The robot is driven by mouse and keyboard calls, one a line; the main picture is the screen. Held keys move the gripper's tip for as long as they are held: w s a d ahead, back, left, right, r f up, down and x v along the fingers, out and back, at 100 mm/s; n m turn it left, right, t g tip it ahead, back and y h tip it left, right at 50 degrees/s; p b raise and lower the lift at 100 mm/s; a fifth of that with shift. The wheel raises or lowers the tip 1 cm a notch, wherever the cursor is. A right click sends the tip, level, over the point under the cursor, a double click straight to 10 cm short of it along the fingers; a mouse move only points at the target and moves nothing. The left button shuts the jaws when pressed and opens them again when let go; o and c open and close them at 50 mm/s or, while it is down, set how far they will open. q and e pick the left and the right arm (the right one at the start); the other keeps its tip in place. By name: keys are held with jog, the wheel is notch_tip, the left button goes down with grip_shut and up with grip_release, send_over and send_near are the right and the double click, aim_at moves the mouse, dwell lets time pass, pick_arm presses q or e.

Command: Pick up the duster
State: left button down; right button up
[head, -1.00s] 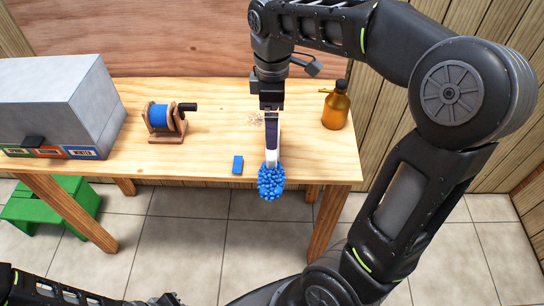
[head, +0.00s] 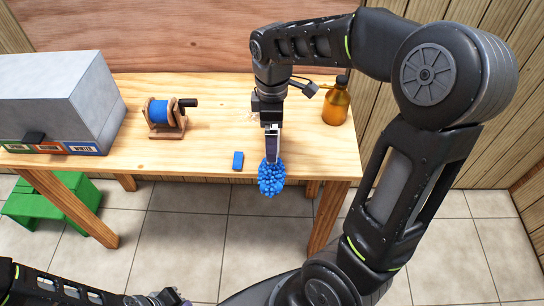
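The duster has a fluffy blue head (head: 271,179) at the front edge of the wooden table, in the head view. The rest of it is largely hidden behind my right gripper (head: 272,157). That gripper points down over the table, with its fingers right at the duster, just behind the blue head. I cannot tell whether the fingers are closed on it. My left gripper (head: 168,298) shows only in part at the bottom edge, low and away from the table, and its fingers are not clear.
A green stool (head: 48,203) stands below on the tiled floor.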

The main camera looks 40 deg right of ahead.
jog(key=shift+f, duration=0.9)
jog(key=c, duration=2)
jog(key=shift+o, duration=0.2)
notch_tip(320, 180, up, 10)
